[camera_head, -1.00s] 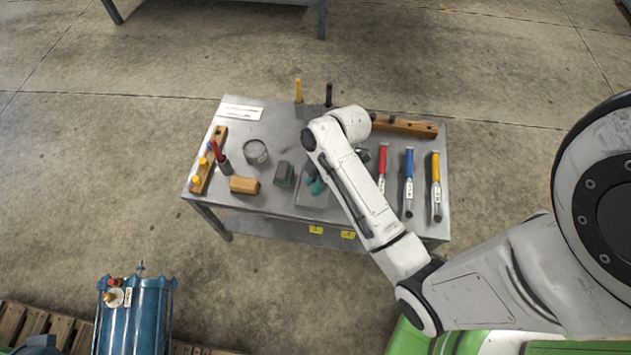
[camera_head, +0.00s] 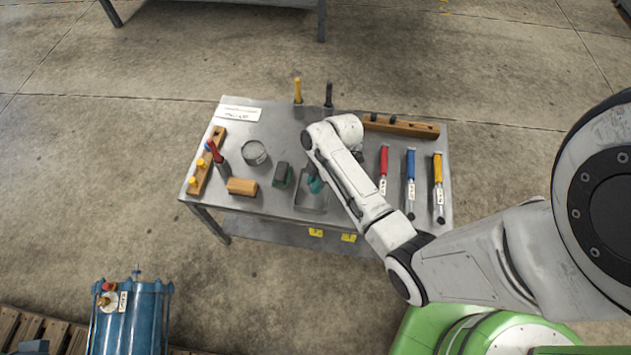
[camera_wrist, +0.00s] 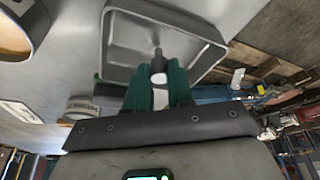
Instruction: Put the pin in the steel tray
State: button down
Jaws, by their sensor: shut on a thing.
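The steel tray (camera_head: 311,208) is a shallow grey rectangular pan near the front middle of the table. It fills the upper middle of the wrist view (camera_wrist: 116,45), with its raised rim showing. My gripper (camera_head: 316,184) has teal fingers over the tray in the head view. In the wrist view my gripper (camera_wrist: 159,82) is shut on the pin (camera_wrist: 157,62), a small dark piece with a pale round end. The pin lies in front of the tray's inside in that view. I cannot tell how high it is above the tray floor. My forearm hides part of the table.
A grey-green block (camera_head: 283,175), a wooden block (camera_head: 242,186) and a round metal ring (camera_head: 254,153) stand left of the tray. A wooden rack (camera_head: 199,181) is at the left edge, another (camera_head: 405,127) at the back. Red (camera_head: 383,165), blue (camera_head: 410,180) and yellow (camera_head: 438,180) tools lie right.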

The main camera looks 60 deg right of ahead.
jog(key=c, duration=1)
grip_release()
jog(key=shift+f, duration=0.1)
jog(key=p+v, duration=0.2)
jog(key=v, duration=1)
jog(key=s+a+m+g+h, duration=0.1)
jog(key=s+a+m, duration=0.4)
jog(key=a, duration=0.7)
jog(key=s+a+r+m, duration=0.1)
jog(key=s+m, duration=0.1)
jog(key=s+a+r+m+h, duration=0.1)
jog(key=s+m, duration=0.1)
jog(key=s+a+r+m+h, duration=0.1)
jog(key=s, duration=0.1)
jog(key=shift+s+r+m, duration=0.15)
jog(key=shift+r+m, duration=0.1)
jog(key=shift+m, duration=0.15)
